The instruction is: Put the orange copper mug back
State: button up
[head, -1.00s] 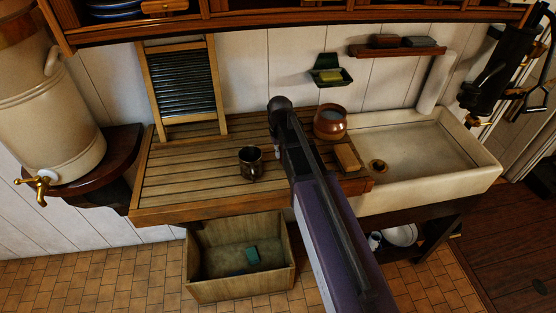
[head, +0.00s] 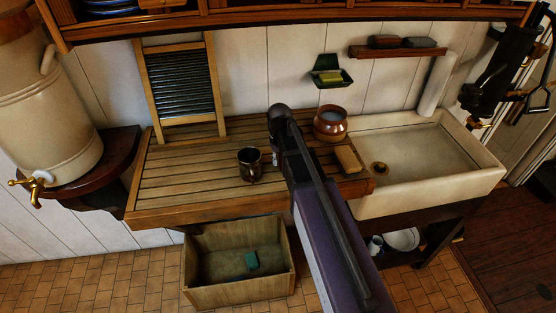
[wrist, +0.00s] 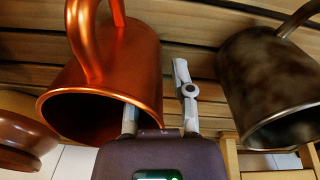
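The orange copper mug (wrist: 125,65) shows in the wrist view, left of centre, with its handle at the top and its open mouth toward the camera. In the head view my arm hides it. My gripper (wrist: 158,95) is open at the mug's right side. Its left finger reaches into the mug's mouth and its tip is hidden there. Its right finger is outside the wall, with a visible gap to it. A dark, tarnished mug (wrist: 270,85) stands to the right in the wrist view; it also shows on the drainboard in the head view (head: 249,166).
The slatted wooden drainboard (head: 190,180) holds a brown glazed pot (head: 330,125), a tan block (head: 348,159) and a leaning washboard (head: 181,85). A white sink (head: 425,150) is at the right. A wooden crate (head: 240,293) stands on the floor below.

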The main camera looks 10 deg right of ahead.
jog(key=shift+r, duration=0.15)
dwell(0.3)
notch_tip(320, 180, up, 12)
jog(key=p, duration=1.2)
jog(key=shift+a, duration=0.1)
jog(key=shift+s, duration=0.1)
dwell(0.4)
jog(key=s+d+m, duration=0.2)
jog(key=s+d, duration=0.1)
jog(key=s, duration=1.2)
jog(key=shift+d, duration=0.15)
